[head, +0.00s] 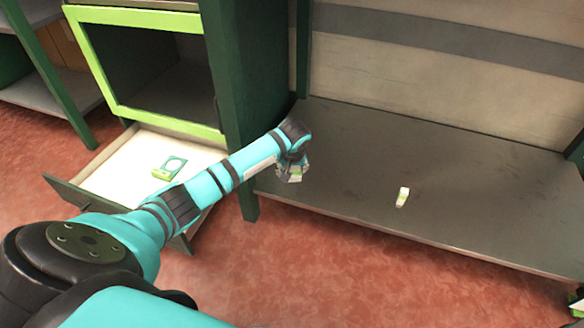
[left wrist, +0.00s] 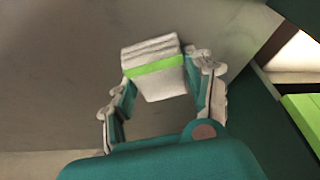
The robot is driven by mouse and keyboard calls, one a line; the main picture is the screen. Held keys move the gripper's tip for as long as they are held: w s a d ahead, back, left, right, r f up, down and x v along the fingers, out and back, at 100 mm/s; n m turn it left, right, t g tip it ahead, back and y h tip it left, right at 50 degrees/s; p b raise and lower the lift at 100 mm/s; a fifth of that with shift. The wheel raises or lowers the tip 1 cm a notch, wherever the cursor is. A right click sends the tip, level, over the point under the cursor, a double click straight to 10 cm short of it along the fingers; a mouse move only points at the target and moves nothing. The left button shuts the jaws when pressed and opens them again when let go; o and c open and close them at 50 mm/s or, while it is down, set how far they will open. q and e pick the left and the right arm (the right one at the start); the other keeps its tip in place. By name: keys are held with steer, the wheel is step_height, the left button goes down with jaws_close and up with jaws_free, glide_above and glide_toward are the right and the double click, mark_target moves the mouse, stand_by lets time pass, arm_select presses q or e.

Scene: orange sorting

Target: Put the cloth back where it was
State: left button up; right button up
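A folded white cloth with a lime-green band (left wrist: 153,72) sits between the fingertips of my left gripper (left wrist: 158,85) in the left wrist view, touching both fingers. In the head view the left gripper (head: 291,170) hangs at the left front part of the low grey shelf (head: 350,150), with a whitish-green bit of the cloth (head: 295,178) at its tips. Whether the cloth touches the shelf cannot be told. My right gripper is not recognisable in either view.
A small white-and-green item (head: 402,197) stands on the shelf to the right. An open drawer (head: 110,185) under the green-framed cabinet (head: 150,18) holds a green-and-white item (head: 170,168). A dark green post (head: 245,190) stands close to the left gripper. Most of the shelf is clear.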

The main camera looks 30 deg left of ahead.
arm_select(q)
steer(key=o, duration=0.4)
